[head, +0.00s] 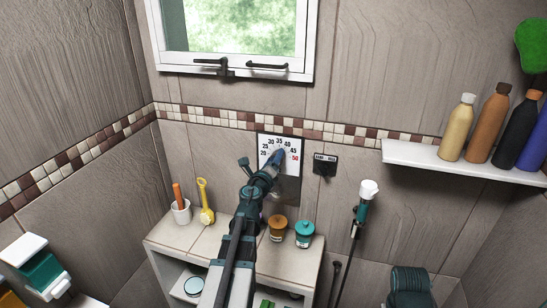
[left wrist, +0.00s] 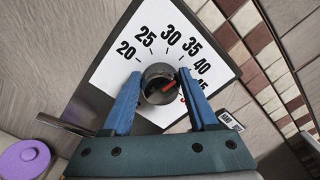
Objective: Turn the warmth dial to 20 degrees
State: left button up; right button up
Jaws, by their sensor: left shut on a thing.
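The warmth dial has a white number plate (head: 265,146) on the back wall, with black numbers and a red 50. The 20 on the plate (left wrist: 118,65) is at the left of the scale. My left gripper (head: 277,160) reaches the dial and hides its knob in the head view. Its blue fingers (left wrist: 159,75) are on either side of the knob, shut on it.
A small labelled switch plate (head: 325,158) is right of the dial. Bottles stand on a wall shelf (head: 430,158).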

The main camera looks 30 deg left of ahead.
pick_arm(q)
jog(key=n, duration=0.3)
jog(key=shift+w+d, duration=0.15)
jog(key=shift+d, duration=0.1)
jog(key=shift+o, duration=1.3)
jog(key=shift+w+d+r+n, duration=0.1)
jog(key=shift+d+n, duration=0.1)
jog(key=shift+n, duration=1.5)
jog(key=n, duration=0.3)
jog(key=shift+n, duration=0.3)
jog(key=n, duration=0.5)
jog(key=shift+a, duration=0.1)
jog(key=shift+c, duration=0.8)
jog(key=shift+a+n, duration=0.25)
jog(key=shift+n, duration=1.45)
jog(key=shift+c, duration=0.2)
jog(key=o, duration=1)
jog(key=shift+c, duration=0.2)
jog(key=o, duration=0.3)
jog(key=shift+s+r, duration=0.1)
jog(key=shift+s, duration=0.25)
jog(key=shift+o, duration=0.2)
jog(key=shift+w+d, duration=0.1)
